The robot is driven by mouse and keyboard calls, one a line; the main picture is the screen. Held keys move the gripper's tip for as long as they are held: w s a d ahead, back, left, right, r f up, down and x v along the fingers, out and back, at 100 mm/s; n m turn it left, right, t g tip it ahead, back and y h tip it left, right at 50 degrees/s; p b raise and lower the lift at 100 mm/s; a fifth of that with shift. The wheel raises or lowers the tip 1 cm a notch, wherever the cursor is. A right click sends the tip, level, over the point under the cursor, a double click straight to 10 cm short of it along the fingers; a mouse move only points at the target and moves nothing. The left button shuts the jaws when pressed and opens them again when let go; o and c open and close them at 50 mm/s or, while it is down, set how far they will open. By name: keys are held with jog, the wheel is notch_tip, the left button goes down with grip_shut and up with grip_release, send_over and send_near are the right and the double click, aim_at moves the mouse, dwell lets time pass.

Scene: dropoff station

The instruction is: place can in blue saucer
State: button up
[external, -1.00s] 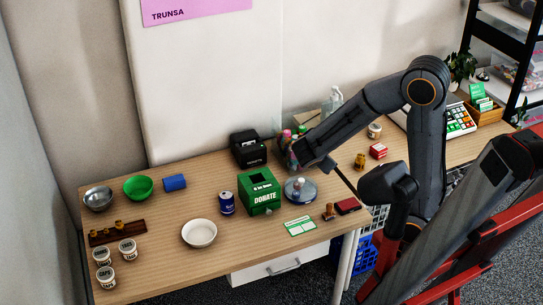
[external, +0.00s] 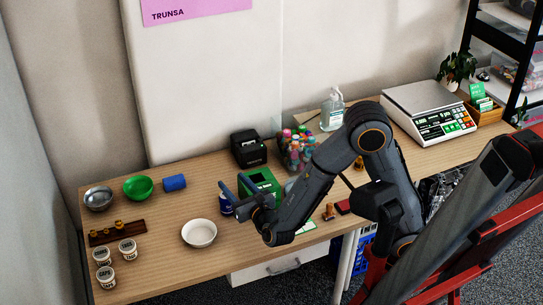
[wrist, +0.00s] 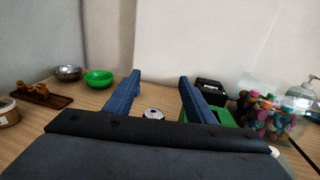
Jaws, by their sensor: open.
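The blue can (external: 226,205) stands upright on the table, left of the green donation box. Its light round top (wrist: 153,113) shows between my fingers in the wrist view. My gripper (external: 233,186) is open and empty, with its two blue fingers on either side of the can's place; I cannot tell whether they touch it. The fingers (wrist: 160,82) are spread apart in the wrist view.
The green donation box (external: 262,178) is close to my gripper's right. A white bowl (external: 199,233) stands front left.

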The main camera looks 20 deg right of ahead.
send_near(226, 201)
jog(key=w+f, duration=0.2)
jog(key=w, duration=0.1)
jog(key=w+f, duration=0.1)
jog(key=w, duration=0.1)
jog(key=shift+d, duration=0.1)
jog(key=shift+w+f, duration=0.2)
jog(key=shift+w, duration=0.25)
jog(key=shift+w+a+r, duration=0.1)
jog(key=shift+w+a, duration=0.1)
jog(key=shift+w, duration=0.9)
jog(key=shift+w+a+r, duration=0.1)
jog(key=shift+w+a, duration=0.1)
jog(key=shift+w, duration=0.95)
jog(key=shift+w+a+r, duration=0.15)
jog(key=shift+w+a, duration=0.05)
jog(key=shift+w, duration=0.9)
jog(key=c, duration=0.9)
